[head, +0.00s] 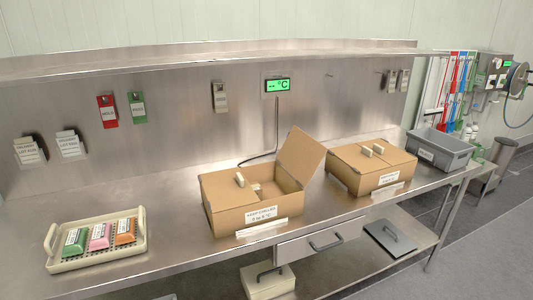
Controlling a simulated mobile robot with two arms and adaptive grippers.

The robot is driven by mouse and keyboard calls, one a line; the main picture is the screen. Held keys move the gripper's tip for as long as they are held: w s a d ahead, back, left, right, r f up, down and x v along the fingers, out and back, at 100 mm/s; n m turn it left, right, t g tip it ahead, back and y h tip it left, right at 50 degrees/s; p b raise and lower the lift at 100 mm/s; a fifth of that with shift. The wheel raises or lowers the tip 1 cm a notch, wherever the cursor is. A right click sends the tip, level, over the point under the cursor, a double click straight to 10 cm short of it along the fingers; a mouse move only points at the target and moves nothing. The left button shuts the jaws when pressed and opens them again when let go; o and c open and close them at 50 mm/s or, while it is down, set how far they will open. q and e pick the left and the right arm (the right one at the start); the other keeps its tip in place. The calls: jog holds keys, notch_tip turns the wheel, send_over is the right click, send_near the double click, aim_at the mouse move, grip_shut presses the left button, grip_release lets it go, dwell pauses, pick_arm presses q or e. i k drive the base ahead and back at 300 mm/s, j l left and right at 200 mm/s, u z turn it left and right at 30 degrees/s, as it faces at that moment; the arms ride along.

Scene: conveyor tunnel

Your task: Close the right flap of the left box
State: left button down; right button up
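The left box (225,218) is a cardboard box with a white label, standing on the steel bench. Its right flap (301,157) stands up, leaning outward to the right. Its left flap (222,187) lies down over the left part of the opening and has a pale handle (240,180). The box interior shows to the right of that flap, partly hidden by the front wall. The right box (350,182) stands beside it with its flaps down and two pale handles on top. Neither of my grippers shows in the head view.
A cream tray (62,264) with green, pink and orange packs sits at the bench's left. A grey bin (462,158) stands at the right end. A steel shelf (200,62) overhangs the back. Bare bench lies between tray and left box.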

aim_at(301, 154)
jog(key=i+l+u, duration=0.1)
jog(key=l+u, duration=1.25)
jog(key=l, duration=0.4)
jog(key=k+l+u, duration=0.15)
jog(key=l, duration=0.25)
jog(key=k+l, duration=0.1)
jog(key=l, duration=0.35)
jog(key=k+l+u, duration=0.1)
jog(key=l, duration=0.3)
jog(key=k+l, duration=0.1)
jog(key=l, duration=0.3)
jog(key=k+l+u, duration=0.15)
jog(key=l, duration=0.25)
jog(key=k+l, duration=0.1)
jog(key=l, duration=0.25)
jog(key=i+l+z, duration=0.2)
jog(key=i+j+z, duration=0.25)
jog(key=j, duration=0.3)
jog(key=j+z, duration=0.25)
jog(key=j, duration=0.3)
jog(key=i+j+z, duration=0.1)
jog(key=j+z, duration=0.15)
jog(key=j, duration=0.35)
